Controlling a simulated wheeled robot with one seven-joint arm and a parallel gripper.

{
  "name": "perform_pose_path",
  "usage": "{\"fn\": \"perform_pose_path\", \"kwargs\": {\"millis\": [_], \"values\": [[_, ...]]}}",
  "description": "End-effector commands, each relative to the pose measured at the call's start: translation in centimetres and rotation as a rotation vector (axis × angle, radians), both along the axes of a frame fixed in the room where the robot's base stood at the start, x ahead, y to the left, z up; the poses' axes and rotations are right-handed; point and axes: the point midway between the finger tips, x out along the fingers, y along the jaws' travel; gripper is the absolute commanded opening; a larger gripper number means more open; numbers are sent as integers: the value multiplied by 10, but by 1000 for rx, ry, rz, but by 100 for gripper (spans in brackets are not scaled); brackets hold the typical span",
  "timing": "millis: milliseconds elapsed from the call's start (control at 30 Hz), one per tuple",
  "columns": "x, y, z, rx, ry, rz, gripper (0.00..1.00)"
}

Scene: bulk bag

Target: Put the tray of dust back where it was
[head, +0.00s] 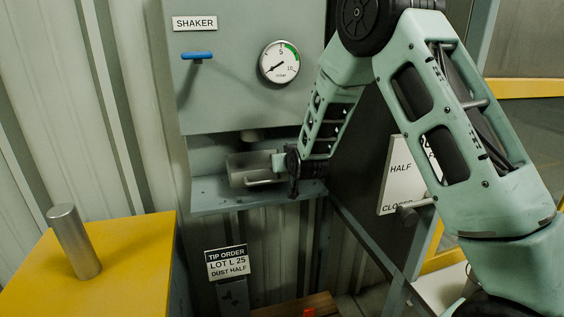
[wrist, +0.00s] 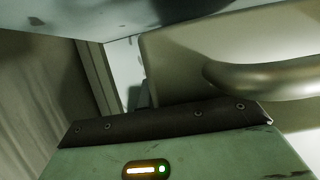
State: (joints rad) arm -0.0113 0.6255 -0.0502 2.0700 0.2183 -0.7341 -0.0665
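The dust tray (head: 240,172) is a grey metal box with a bar handle (head: 264,183). It is on or just above the ledge of the recess (head: 225,200) under the shaker cabinet. My gripper (head: 284,164) is at the tray's right end, close to the handle; I cannot tell whether they touch. In the wrist view the tray's pale wall (wrist: 185,55) and its thick handle (wrist: 262,79) fill the upper right, above my gripper's housing. The fingertips are not clear in either view, and the dust inside cannot be made out.
The grey cabinet (head: 225,95) carries a blue lever (head: 197,56) and a round gauge (head: 280,62). A yellow block (head: 130,260) with a metal post (head: 75,242) stands at left. A tip order sign (head: 228,263) stands below the ledge. A half/closed plate (head: 398,180) is at right.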

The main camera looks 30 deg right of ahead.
Motion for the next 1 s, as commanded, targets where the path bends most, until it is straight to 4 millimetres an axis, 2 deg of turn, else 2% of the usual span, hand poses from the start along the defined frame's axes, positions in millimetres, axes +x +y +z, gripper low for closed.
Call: {"fn": "perform_pose_path", "kwargs": {"millis": [267,500,967,1000], "values": [[25,-5,0,1,1,-1,0],[23,-5,-31,1,2,0,0],[23,-4,-39,1,-2,0,0],[23,-4,-39,0,0,0,11]]}}
